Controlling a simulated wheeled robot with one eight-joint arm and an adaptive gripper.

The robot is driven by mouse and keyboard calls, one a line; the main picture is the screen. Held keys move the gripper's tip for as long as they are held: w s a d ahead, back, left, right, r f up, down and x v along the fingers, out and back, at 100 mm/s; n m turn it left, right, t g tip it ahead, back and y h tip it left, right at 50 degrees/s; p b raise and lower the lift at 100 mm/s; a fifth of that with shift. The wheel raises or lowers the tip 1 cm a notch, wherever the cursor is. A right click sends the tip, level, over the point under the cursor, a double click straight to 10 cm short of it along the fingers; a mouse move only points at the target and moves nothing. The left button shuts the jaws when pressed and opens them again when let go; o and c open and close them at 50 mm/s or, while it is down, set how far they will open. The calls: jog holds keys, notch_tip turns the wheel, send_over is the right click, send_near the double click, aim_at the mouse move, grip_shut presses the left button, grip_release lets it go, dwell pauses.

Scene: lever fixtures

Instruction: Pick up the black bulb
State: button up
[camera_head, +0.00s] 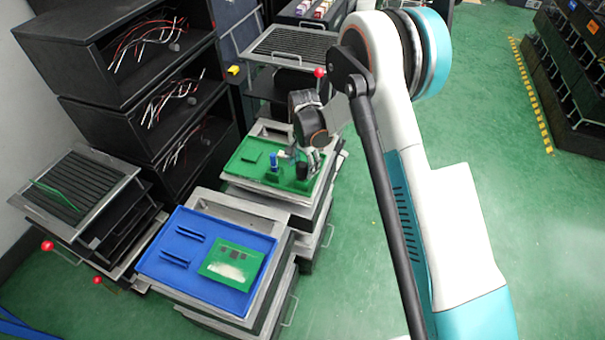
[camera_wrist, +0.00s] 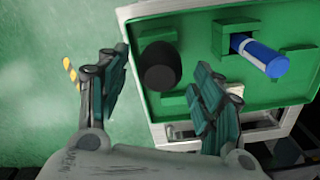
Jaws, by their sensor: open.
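The black bulb (camera_wrist: 160,66) is a dark rounded piece on a green tray (camera_wrist: 290,95) in the wrist view. It also shows at the right side of the green tray (camera_head: 245,172) in the head view, as a dark shape (camera_head: 317,160) partly hidden by my gripper. My gripper (camera_wrist: 161,82) is open, with one finger on each side of the bulb in the picture. The right finger looks closer to it than the left. The fingers hold nothing, and I cannot tell the remaining depth between fingertips and bulb.
A blue cylinder (camera_wrist: 260,55) stands in a green holder beside the bulb, and in the head view (camera_head: 273,163). A blue tray (camera_head: 180,275) with a green board (camera_head: 232,264) lies in front. Black shelves (camera_head: 105,70) with wires stand left.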

notch_tip(320, 180, down, 3)
jog(key=shift+s+b, duration=0.1)
jog(key=shift+b, duration=0.25)
jog(key=shift+r, duration=0.1)
jog(key=c, duration=1.1)
jog(key=shift+o, duration=0.2)
jog(key=shift+r, duration=0.1)
